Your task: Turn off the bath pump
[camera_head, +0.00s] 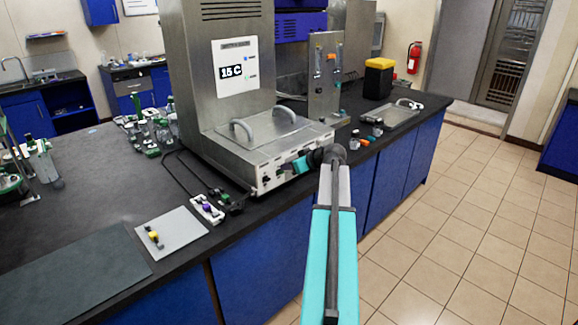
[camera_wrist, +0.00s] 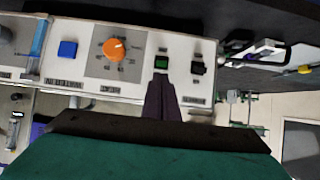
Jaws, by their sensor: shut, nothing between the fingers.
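The steel bath unit (camera_head: 225,60) stands on the dark bench with a "15 C" display and a lid with two handles. Its light front panel (camera_wrist: 125,85) fills the upper wrist view and carries a blue button (camera_wrist: 67,48), an orange dial (camera_wrist: 114,49), a green-faced switch (camera_wrist: 161,63) and a black switch (camera_wrist: 197,67). The labels are too blurred to read, so I cannot tell which is the pump's. My gripper (camera_wrist: 161,78) is shut and empty, its tips right at the green-faced switch; contact is unclear.
A small white box with switches (camera_head: 207,209) and cables sits left of the bath. A pale plate (camera_head: 178,234) lies nearer. Glassware (camera_head: 150,130) stands behind. The tiled floor is clear at right.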

